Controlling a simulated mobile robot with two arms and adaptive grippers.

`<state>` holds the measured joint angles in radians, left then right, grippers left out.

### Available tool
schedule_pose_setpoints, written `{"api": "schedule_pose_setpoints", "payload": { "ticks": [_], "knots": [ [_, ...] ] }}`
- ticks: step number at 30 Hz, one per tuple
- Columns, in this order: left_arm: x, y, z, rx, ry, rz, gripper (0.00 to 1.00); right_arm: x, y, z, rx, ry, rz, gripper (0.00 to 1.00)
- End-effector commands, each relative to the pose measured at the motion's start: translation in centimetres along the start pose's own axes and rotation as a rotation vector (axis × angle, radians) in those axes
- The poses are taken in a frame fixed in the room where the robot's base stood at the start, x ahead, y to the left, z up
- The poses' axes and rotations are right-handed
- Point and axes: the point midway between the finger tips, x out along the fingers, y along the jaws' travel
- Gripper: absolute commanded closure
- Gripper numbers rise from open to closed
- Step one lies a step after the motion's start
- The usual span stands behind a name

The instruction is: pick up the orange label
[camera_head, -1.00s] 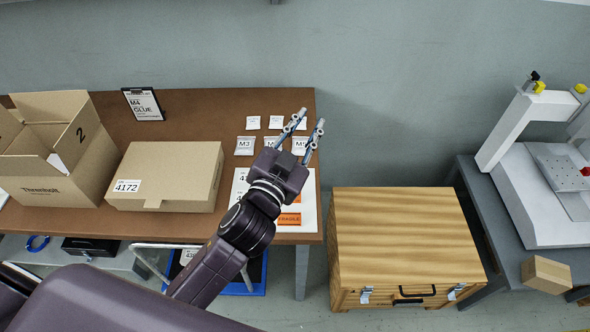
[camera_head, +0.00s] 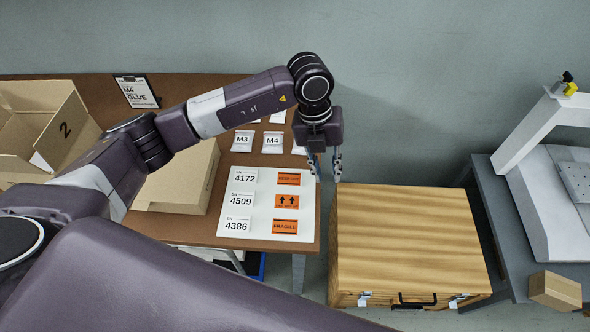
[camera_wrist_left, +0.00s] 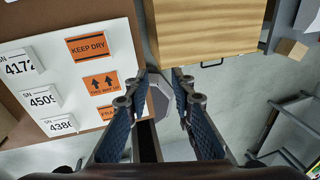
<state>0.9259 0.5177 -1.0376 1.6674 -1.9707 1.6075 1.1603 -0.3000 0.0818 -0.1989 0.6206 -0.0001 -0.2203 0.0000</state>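Three orange labels lie in a column on the white board (camera_head: 262,212) at the right end of the brown table: a KEEP DRY label (camera_head: 288,178), an up-arrow label (camera_head: 286,200) and a FRAGILE label (camera_head: 285,227). In the left wrist view the KEEP DRY label (camera_wrist_left: 91,47) and arrow label (camera_wrist_left: 103,84) are left of the fingers. The FRAGILE label (camera_wrist_left: 108,113) is partly hidden by a finger there. My left gripper (camera_head: 326,168) points down, open and empty, by the board's right edge. It also shows in the left wrist view (camera_wrist_left: 161,84). My right gripper is out of view.
Small bags, including M3 (camera_head: 243,141) and M4 (camera_head: 272,142), lie behind the board. A cardboard box (camera_head: 195,180) is to the left. A wooden crate (camera_head: 405,235) stands right of the table, across a gap.

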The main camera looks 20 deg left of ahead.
Motion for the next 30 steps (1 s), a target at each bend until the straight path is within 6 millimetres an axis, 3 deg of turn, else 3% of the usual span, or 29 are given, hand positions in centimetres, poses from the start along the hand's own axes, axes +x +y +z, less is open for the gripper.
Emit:
{"api": "schedule_pose_setpoints", "payload": {
  "ticks": [1,3,6,23,30],
  "knots": [
    [-0.7,1.9,1.2,-0.026,-0.028,0.074,0.78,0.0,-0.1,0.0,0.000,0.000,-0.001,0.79],
    [-1.3,3.9,2.1,-0.055,-0.052,0.147,0.78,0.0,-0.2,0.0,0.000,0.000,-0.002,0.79],
    [-1.5,5.4,2.8,-0.079,-0.069,0.201,0.78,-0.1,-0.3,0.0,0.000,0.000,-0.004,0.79],
    [4.9,7.7,3.7,-0.080,-0.068,0.207,0.78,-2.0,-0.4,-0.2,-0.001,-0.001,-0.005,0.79],
    [5.6,7.8,3.8,-0.079,-0.071,0.205,0.78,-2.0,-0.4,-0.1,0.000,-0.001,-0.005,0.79]
  ]
}}
